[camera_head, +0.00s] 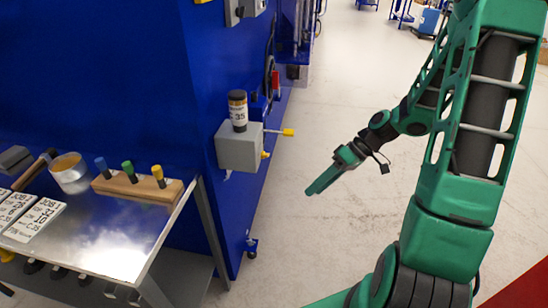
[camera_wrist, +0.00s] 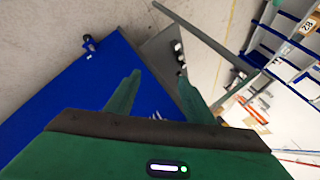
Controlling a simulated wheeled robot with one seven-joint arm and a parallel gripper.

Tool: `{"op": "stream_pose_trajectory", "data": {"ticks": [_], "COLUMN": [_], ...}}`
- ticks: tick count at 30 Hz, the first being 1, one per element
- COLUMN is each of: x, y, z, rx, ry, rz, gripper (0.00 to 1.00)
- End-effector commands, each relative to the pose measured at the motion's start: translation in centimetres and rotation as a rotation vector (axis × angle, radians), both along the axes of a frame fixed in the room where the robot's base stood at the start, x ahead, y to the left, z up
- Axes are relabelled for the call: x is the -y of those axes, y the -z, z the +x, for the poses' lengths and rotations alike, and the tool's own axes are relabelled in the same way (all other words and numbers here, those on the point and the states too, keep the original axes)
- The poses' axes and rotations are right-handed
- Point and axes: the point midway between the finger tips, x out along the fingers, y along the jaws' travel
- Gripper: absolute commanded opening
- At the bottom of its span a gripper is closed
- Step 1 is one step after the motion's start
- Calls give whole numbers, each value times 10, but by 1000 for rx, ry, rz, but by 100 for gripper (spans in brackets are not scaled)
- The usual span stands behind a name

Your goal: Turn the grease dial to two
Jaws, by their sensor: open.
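A grey box (camera_head: 240,149) is fixed to the side of the blue machine, with a dark cylinder marked 35 (camera_head: 238,110) standing on top. A thin rod with a yellow tip (camera_head: 288,132) sticks out to its right, and a small yellow piece (camera_head: 265,155) sits lower on that side. No numbered dial face can be made out. My gripper (camera_head: 318,184) is in free air to the right of and below the box, apart from it. In the wrist view my gripper (camera_wrist: 158,76) has its two fingers spread with nothing between them.
A metal table (camera_head: 105,240) at lower left carries a wooden block (camera_head: 137,189) with blue, green and yellow pegs, a tin (camera_head: 69,172) and labelled cards (camera_head: 34,219). The blue machine (camera_head: 120,80) walls the left. Open floor (camera_head: 335,110) lies right of it.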

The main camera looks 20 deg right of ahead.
Motion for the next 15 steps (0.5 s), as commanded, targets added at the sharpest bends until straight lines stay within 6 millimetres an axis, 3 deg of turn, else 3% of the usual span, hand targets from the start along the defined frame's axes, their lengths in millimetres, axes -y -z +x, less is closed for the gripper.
{"op": "stream_pose_trajectory", "data": {"ticks": [6,15], "x": [-14,-9], "y": [11,0], "z": [35,81], "rx": [189,515], "ry": [-15,71], "rz": [230,503], "gripper": [48,48]}}
